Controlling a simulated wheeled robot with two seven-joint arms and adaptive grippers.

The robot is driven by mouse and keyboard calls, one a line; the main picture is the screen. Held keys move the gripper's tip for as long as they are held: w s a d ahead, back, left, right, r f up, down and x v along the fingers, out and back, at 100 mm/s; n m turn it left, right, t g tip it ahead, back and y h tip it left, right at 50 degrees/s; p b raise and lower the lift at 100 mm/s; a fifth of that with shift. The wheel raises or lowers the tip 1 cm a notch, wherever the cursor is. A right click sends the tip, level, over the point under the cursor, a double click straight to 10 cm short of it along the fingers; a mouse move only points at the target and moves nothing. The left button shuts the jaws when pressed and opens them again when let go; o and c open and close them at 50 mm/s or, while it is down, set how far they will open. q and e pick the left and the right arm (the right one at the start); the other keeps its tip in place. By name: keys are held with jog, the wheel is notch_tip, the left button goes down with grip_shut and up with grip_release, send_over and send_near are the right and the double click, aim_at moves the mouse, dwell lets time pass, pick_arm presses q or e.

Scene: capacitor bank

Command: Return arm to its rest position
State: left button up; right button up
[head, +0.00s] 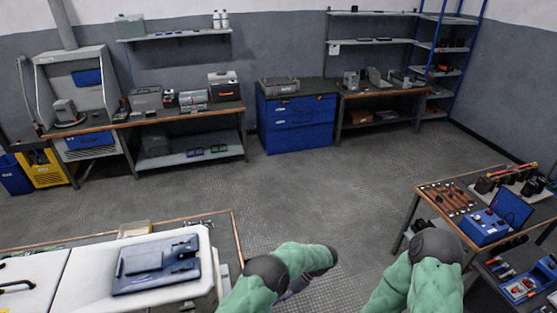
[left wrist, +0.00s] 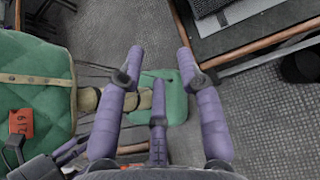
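My left gripper (left wrist: 158,65) has its purple fingers spread apart, with nothing held between them. In the left wrist view it hangs over a green padded part and the grey floor. In the head view my left arm (head: 300,259) is bent, its forearm reaching right near the bottom centre; its gripper is mostly hidden there. My right arm (head: 393,290) is bent at the bottom right, with its gripper out of the head view. Purple and dark parts at the lower left of the left wrist view may belong to my right gripper, but their state is unclear.
A bench with a white case (head: 75,277) and blue panel (head: 155,265) stands close at left. A bench with tools and a blue box (head: 484,228) stands at right. A blue cabinet (head: 300,136) and workbenches line the back wall. The middle floor (head: 290,205) is clear.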

pick_arm(q)
jog(key=s+a+f+n+g+h+b, duration=0.1)
jog(key=s+f+n+h+b, duration=0.35)
jog(key=f, duration=0.55)
jog(key=s+a+f+n+g+h+b, duration=0.15)
jog(key=s+f+h+b, duration=0.3)
jog(key=s+f, duration=0.5)
jog(key=s+a+f+n+t+h+b, duration=0.5)
jog(key=s+f+n+t+b, duration=0.1)
jog(key=n, duration=0.5)
jog(key=shift+s+a+f+n+b, duration=0.2)
jog(key=shift+s+a+n+b, duration=0.15)
jog(key=shift+s+b, duration=0.55)
jog(key=shift+t, duration=0.25)
